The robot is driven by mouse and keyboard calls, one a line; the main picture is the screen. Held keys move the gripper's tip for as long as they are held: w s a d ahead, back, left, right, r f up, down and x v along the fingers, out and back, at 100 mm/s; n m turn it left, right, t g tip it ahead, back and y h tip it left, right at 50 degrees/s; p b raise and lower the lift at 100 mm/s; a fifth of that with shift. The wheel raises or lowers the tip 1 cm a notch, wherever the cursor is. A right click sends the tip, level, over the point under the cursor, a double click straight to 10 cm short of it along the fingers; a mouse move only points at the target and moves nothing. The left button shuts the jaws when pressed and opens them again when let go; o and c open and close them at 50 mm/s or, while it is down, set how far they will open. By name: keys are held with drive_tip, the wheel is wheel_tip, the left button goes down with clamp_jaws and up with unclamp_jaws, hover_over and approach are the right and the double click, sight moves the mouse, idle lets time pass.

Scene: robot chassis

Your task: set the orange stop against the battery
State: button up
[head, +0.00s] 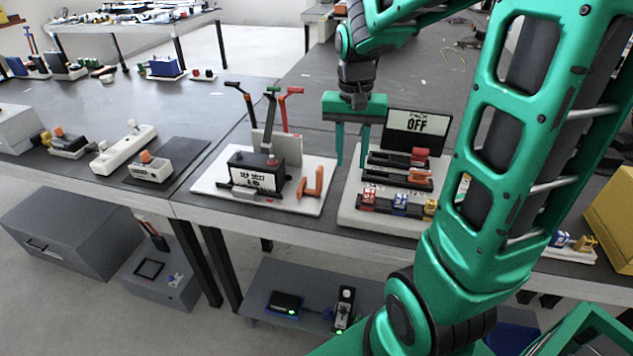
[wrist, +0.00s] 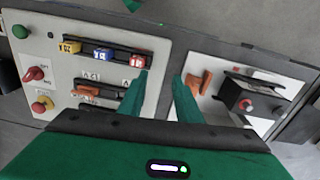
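The orange stop (head: 312,183) is a small angular piece standing on the white base plate (head: 318,205), to the right of the black battery (head: 265,180). A gap shows between the stop and the battery. The battery carries a white date label and a red terminal on top. In the wrist view the stop (wrist: 206,82) and the battery (wrist: 250,102) lie right of my fingers. My gripper (head: 351,163) is open and empty, fingers pointing down, between the base plate and the switch panel. Its fingertips also show in the wrist view (wrist: 160,76).
The switch panel (head: 349,212) with red, blue and yellow breakers and an "OFF" display (head: 416,128) stands just right of my gripper. Three tall levers (head: 270,105) rise behind the battery.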

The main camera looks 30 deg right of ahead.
approach(319, 182)
drive_tip(key=shift+w+d+f+m, duration=0.4)
drive_tip(key=shift+w+d+f, duration=0.05)
drive_tip(key=shift+w+d, duration=0.25)
wheel_tip(319, 182, down, 11)
drive_tip(key=shift+r, duration=0.1)
